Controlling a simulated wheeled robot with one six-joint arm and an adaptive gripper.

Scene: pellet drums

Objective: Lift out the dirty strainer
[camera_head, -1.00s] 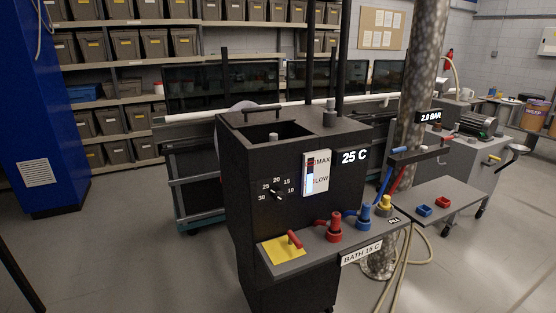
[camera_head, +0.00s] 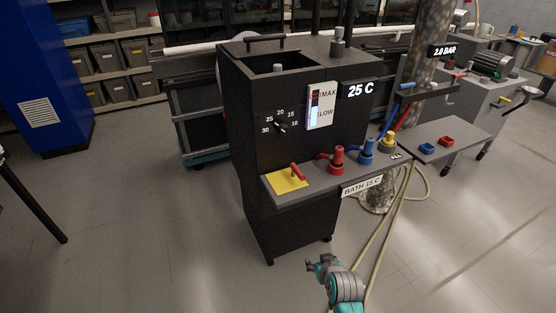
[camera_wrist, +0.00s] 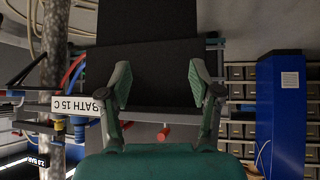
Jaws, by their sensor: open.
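I cannot pick out a dirty strainer for certain in either view. The black bath unit (camera_head: 290,205) stands in the middle of the head view, with an open well (camera_head: 268,62) in its top, whose inside is mostly hidden. Its front shelf carries a red fitting (camera_head: 338,158), a blue fitting (camera_head: 367,152) and a yellow fitting (camera_head: 388,143). My gripper (camera_head: 318,265) is low in front of the unit, apart from it. In the wrist view my gripper (camera_wrist: 160,78) is open and empty, with the dark unit beyond its fingers, upside down.
A yellow plate (camera_head: 285,182) with a red lever (camera_head: 297,171) is on the shelf's left. A side tray (camera_head: 462,128) holds blue and red cups. A mottled column (camera_head: 420,90) and hoses (camera_head: 372,245) stand at the right.

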